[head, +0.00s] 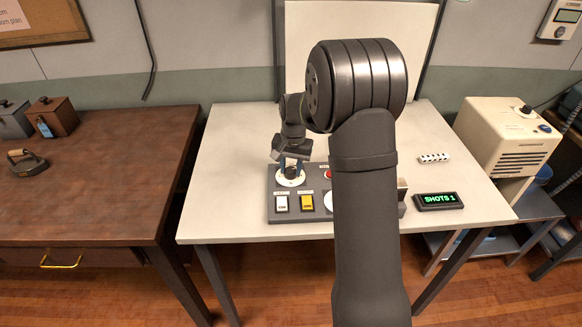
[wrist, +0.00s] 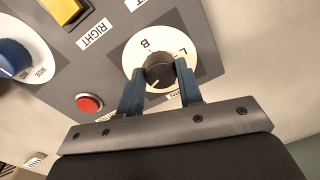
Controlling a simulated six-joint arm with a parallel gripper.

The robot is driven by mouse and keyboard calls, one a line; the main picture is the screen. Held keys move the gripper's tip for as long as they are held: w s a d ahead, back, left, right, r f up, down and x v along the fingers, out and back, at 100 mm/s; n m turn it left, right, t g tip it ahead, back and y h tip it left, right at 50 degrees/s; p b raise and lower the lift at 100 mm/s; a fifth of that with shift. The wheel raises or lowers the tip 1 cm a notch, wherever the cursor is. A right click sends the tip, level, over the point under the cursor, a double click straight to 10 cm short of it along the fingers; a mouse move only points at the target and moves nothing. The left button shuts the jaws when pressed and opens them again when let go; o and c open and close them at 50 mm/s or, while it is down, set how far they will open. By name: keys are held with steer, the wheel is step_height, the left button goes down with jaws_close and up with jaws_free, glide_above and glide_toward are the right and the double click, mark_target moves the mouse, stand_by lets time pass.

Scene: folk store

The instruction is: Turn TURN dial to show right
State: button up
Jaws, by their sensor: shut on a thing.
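The dial has a dark round knob (wrist: 159,66) on a white disc (wrist: 134,56) marked with "B" and "L". A label beside the disc is partly hidden by my gripper. My gripper (wrist: 161,76) has one blue finger on each side of the knob and is shut on it. A small light mark shows on the knob, but I cannot tell clearly where it points. In the head view, my gripper (head: 291,169) points down over the white disc (head: 291,181) at the panel's back left.
The grey panel (head: 276,213) carries a white switch (head: 281,204), a yellow switch (head: 307,203) labelled "RIGHT" in the wrist view, a red button (wrist: 89,103) and a blue knob (wrist: 14,57). A display (head: 437,200) reads "SHOTS 1". The white table's left part is clear.

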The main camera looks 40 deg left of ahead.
mark_target(293, 171)
steer(key=shift+m, duration=1.6)
steer(key=o, duration=1)
steer(key=r, duration=1.7)
steer(key=shift+d+r, duration=0.2)
steer(key=shift+d, duration=0.2)
steer(key=f, duration=1.1)
steer(key=a+f, duration=0.1)
steer(key=f, duration=0.5)
steer(key=shift+f, duration=0.2)
